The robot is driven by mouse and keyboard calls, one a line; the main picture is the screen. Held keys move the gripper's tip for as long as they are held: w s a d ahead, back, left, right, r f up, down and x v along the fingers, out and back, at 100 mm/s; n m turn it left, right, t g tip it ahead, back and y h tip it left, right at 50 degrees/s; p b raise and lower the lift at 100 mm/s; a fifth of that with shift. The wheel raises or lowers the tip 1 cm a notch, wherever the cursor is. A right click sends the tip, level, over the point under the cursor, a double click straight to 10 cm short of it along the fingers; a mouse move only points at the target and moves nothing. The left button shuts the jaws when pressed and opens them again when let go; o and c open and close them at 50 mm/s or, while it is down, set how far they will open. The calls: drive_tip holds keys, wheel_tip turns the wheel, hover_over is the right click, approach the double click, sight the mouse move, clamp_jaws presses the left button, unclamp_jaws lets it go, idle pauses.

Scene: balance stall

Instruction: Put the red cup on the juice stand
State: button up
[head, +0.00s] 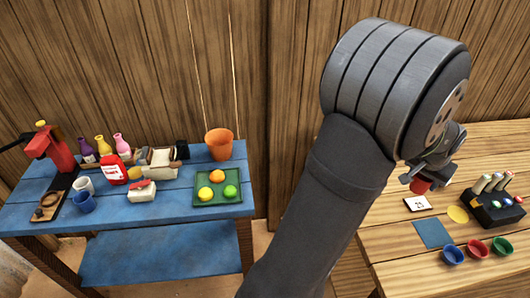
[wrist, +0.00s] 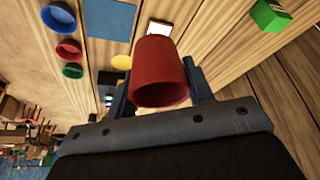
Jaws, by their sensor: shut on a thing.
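The red cup (wrist: 160,70) is between the fingers of my gripper (wrist: 160,90), which is shut on it. In the wrist view the cup's wide open end faces the camera. In the head view my gripper (head: 424,174) is above the back left part of the right wooden table (head: 395,250), partly hidden by my arm, and only a small part of the red cup (head: 420,186) shows. A black block with several levers (head: 495,208) stands at that table's right. I cannot tell for sure which thing is the juice stand.
A white card (head: 417,203), a yellow disc (head: 458,214) and a blue square (head: 433,234) lie on the right table. Blue, red and green bowls (head: 478,248) line its front. The blue table (head: 120,240) holds a red press (head: 60,150), bottles, cups and a green tray (head: 205,202).

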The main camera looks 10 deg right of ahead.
drive_tip(key=r, duration=0.1)
drive_tip(key=w+r, duration=0.1)
drive_tip(key=shift+a+r, duration=0.3)
drive_tip(key=shift+a, duration=0.05)
drive_tip(key=w+a+n+t+y, duration=0.25)
drive_tip(key=w+a+n, duration=0.55)
drive_tip(key=w+a, duration=1.65)
drive_tip(key=w+a+n+y, duration=0.25)
drive_tip(key=a+n, duration=0.25)
drive_tip(key=a, duration=1.9)
drive_tip(key=n+g+y, duration=0.2)
drive_tip(key=n, duration=0.5)
hover_over(110, 202)
drive_tip(key=s+d, duration=0.1)
drive_tip(key=d, duration=0.1)
drive_tip(key=f, duration=1.2)
drive_tip(key=shift+s+a, duration=0.2)
drive_tip(key=shift+f, duration=2.1)
